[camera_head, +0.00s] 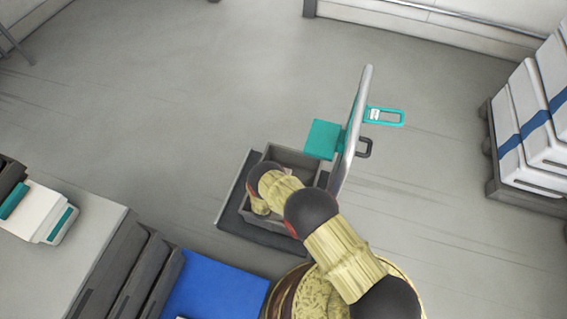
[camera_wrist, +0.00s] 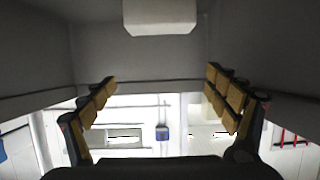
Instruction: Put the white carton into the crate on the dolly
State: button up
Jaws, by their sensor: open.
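The grey crate (camera_head: 292,154) stands on the dark dolly (camera_head: 232,192); my forearm covers much of its opening in the head view. My gripper (camera_wrist: 161,77) is open, with its two padded fingers wide apart and nothing between them. In the wrist view, grey walls of the crate (camera_wrist: 150,62) surround the upper part of the picture. The white carton (camera_wrist: 160,15) shows at the top edge, between those walls and beyond the fingertips, apart from them. It looks to be inside the crate.
A table (camera_head: 80,240) with a white-and-teal case (camera_head: 42,213) is at left. White boxes (camera_head: 525,115) stand stacked far right. Floor behind is clear.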

jog(key=shift+p+v, duration=0.4)
jog(key=shift+v, duration=1.5)
